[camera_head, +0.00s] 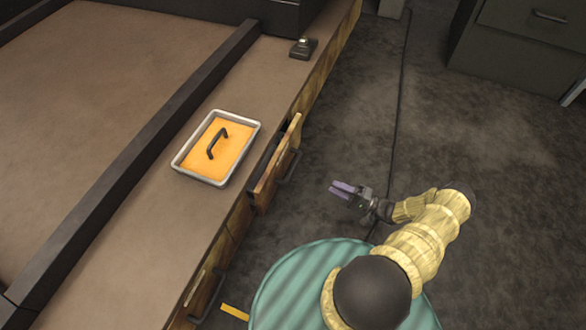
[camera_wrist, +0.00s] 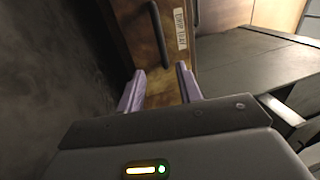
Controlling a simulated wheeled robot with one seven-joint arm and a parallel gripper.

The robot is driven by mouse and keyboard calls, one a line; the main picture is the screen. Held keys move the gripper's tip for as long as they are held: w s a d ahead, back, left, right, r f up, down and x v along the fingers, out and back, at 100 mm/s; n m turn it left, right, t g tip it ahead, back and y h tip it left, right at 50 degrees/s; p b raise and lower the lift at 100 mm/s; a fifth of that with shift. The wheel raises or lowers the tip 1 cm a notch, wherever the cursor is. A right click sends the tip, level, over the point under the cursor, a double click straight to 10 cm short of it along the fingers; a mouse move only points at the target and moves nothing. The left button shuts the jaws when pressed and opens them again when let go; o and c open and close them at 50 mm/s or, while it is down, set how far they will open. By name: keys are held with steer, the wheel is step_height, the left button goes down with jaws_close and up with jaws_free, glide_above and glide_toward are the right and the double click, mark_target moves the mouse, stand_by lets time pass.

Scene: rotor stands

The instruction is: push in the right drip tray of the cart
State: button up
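The cart's side has wooden fronts with dark handles. One drip tray front (camera_head: 268,188) stands out from the side, with a dark gap behind its top edge. In the wrist view a brown front (camera_wrist: 150,65) carries a dark upright handle (camera_wrist: 159,35) and a white label reading "DRIP TRAY" (camera_wrist: 180,29). My gripper (camera_head: 343,189) hangs over the floor to the right of the pulled-out front, apart from it. In the wrist view its two purple fingers (camera_wrist: 160,80) are spread with nothing between them, pointing at the front.
On the cart top (camera_head: 125,235) lies a metal tray (camera_head: 186,174) with an orange inside and black handle. A small dark object (camera_head: 303,48) sits farther back. Another front with a handle (camera_head: 208,300) is nearer. Grey cabinets (camera_head: 515,45) stand upper right; floor between is clear.

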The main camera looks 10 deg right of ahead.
mark_target(293, 167)
steer(key=b+x, duration=0.6)
steer(key=x, duration=1)
steer(key=shift+w+a+f, duration=0.15)
steer(key=shift+w+a, duration=0.05)
steer(key=shift+a, duration=0.05)
steer(key=shift+w+a+r, duration=0.2)
steer(key=shift+a, duration=0.1)
jaws_close()
